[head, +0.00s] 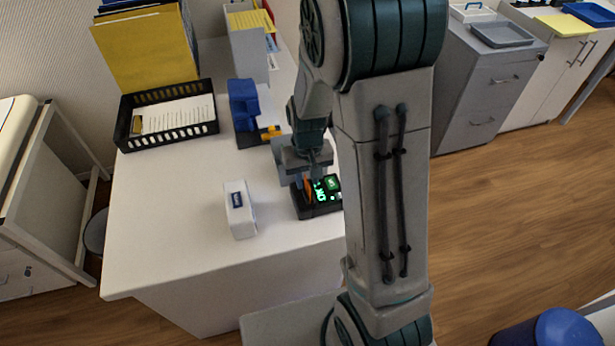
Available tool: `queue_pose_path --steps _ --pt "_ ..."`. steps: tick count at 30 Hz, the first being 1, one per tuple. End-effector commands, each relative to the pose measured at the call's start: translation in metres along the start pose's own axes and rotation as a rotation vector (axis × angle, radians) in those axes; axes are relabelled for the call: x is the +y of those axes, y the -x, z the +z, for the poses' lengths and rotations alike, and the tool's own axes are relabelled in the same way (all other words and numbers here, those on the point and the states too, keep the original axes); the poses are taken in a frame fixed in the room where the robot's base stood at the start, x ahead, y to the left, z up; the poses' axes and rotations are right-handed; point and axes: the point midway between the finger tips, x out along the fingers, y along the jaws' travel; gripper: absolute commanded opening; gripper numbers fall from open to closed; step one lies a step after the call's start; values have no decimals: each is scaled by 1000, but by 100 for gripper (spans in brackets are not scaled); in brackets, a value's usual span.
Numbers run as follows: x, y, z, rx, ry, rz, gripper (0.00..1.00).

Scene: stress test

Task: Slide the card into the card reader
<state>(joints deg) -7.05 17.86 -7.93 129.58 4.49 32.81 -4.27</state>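The card reader (322,208) is a small black device near the right edge of the white desk, with bright green lit marks on its top; they look like "OK" turned sideways. A thin orange piece (308,190), probably the card, stands upright at the reader's left part, just below my gripper. My gripper (301,181) points down at the reader's left and back side. The fingers are small and partly hidden, so I cannot tell whether they grip the orange piece or how deep it sits. My arm hides the reader's right end.
A white box with a blue label (239,212) stands left of the reader. A blue desk item on a dark base (243,104), a black basket with papers (128,138) and yellow folders (150,55) stand farther back. The desk's front left (165,225) is clear.

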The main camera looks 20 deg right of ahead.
Motion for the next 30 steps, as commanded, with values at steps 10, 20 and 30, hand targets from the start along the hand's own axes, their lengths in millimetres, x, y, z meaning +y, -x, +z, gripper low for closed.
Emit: queue_pose_path --steps 10,20,30 --pt "0 4 0 2 0 0 27" --pt "0 63 -1 7 1 0 27" --pt "0 127 -1 3 0 0 27"
